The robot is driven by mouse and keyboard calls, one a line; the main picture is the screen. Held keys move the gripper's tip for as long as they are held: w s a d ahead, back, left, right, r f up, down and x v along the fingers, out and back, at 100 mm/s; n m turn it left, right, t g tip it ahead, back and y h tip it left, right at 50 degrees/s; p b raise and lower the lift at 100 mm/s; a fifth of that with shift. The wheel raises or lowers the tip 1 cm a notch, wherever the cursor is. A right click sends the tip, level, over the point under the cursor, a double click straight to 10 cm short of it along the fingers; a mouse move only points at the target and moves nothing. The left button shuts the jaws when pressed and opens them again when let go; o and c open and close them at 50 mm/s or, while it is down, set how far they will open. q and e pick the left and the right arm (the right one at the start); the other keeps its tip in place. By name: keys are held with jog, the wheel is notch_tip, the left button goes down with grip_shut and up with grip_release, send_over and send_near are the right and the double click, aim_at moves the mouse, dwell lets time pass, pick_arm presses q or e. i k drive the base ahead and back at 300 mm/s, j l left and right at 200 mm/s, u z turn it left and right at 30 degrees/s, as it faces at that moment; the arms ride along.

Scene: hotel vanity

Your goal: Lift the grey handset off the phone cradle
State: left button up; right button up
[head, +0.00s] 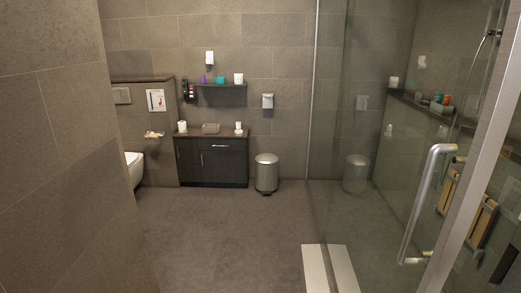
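No grey handset or phone cradle can be made out for certain. A small dark wall-mounted unit (189,91) hangs left of the shelf in the head view; it is too small to tell whether it is the phone. A white wall fixture (209,60) is above the shelf, and another white-grey one (267,101) is to its right; their details are unclear. Neither of my grippers is in view.
A dark vanity cabinet (212,163) with small items stands at the back wall, below a shelf (221,87). A metal bin (266,172) is beside it. A glass shower door with a metal handle (425,205) is close on the right. The grey floor (220,225) between is clear.

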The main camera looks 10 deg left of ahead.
aim_at(184, 80)
jog(key=i+j+u, duration=0.25)
jog(key=i, duration=0.2)
jog(key=i+j+u, duration=0.2)
jog(key=i, duration=0.3)
jog(key=i+l+z, duration=0.1)
jog(key=i+z, duration=0.2)
jog(key=i, duration=1.05)
jog(key=i+u, duration=0.25)
jog(key=i, duration=0.2)
jog(key=i+l+u, duration=0.2)
jog(key=i, duration=0.25)
jog(key=i+l+u, duration=0.1)
jog(key=i+u, duration=0.15)
jog(key=i, duration=0.2)
jog(key=i+j+z, duration=0.1)
jog(key=i+j, duration=0.25)
jog(key=i, duration=0.15)
jog(key=i+j+z, duration=0.1)
jog(key=i+j, duration=0.6)
jog(key=j, duration=0.3)
jog(key=i+j, duration=0.2)
jog(key=j+z, duration=0.05)
jog(key=j, duration=0.05)
